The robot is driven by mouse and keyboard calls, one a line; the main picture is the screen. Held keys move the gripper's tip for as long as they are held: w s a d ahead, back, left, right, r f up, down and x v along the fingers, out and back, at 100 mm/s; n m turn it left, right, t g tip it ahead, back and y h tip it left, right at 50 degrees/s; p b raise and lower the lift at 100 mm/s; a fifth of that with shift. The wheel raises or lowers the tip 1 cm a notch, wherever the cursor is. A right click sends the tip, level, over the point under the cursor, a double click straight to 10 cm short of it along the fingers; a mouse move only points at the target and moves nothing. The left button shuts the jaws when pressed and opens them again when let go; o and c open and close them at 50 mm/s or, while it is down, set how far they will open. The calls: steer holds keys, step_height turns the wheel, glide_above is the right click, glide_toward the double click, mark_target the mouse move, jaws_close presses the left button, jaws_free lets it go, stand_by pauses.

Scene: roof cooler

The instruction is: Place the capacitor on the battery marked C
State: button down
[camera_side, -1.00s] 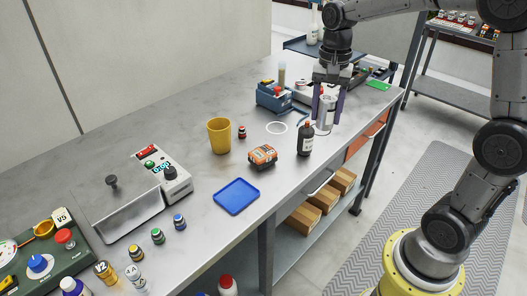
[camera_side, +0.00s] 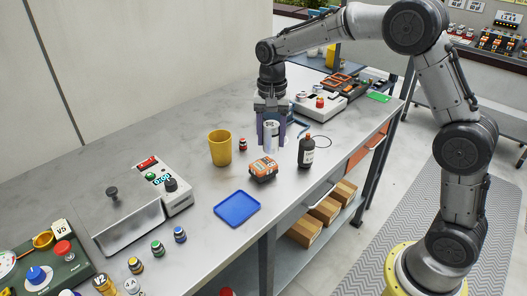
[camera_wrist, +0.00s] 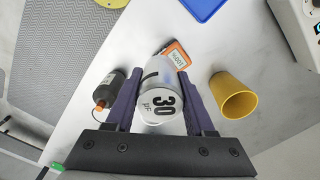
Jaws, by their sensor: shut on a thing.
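My gripper (camera_side: 271,143) is shut on a silver capacitor (camera_side: 271,131), held upright over the middle of the bench. The wrist view shows the capacitor's end (camera_wrist: 162,107) marked "30 µF" between the fingers. Beyond it lies an orange and dark block (camera_side: 263,171), partly hidden by the capacitor in the wrist view (camera_wrist: 180,52), where a label seems to read "100%". I cannot read a C on any.
A dark bottle (camera_side: 306,153) stands right of the capacitor, and a yellow cup (camera_side: 220,148) stands left. A blue tray (camera_side: 237,209) lies toward the front edge. A white box with controls (camera_side: 174,188) and a metal basin (camera_side: 128,226) are at left. Bench right of the bottle is largely clear.

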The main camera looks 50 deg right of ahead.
steer(key=w+f, duration=0.2)
steer(key=shift+w+f, duration=0.15)
steer(key=shift+f, duration=0.15)
steer(key=shift+w+f, duration=0.15)
steer(key=shift+f, duration=0.8)
steer(key=shift+w+f, duration=0.1)
steer(key=shift+f, duration=0.8)
steer(key=shift+f, duration=0.1)
steer(key=shift+c, duration=1.3)
jaws_free()
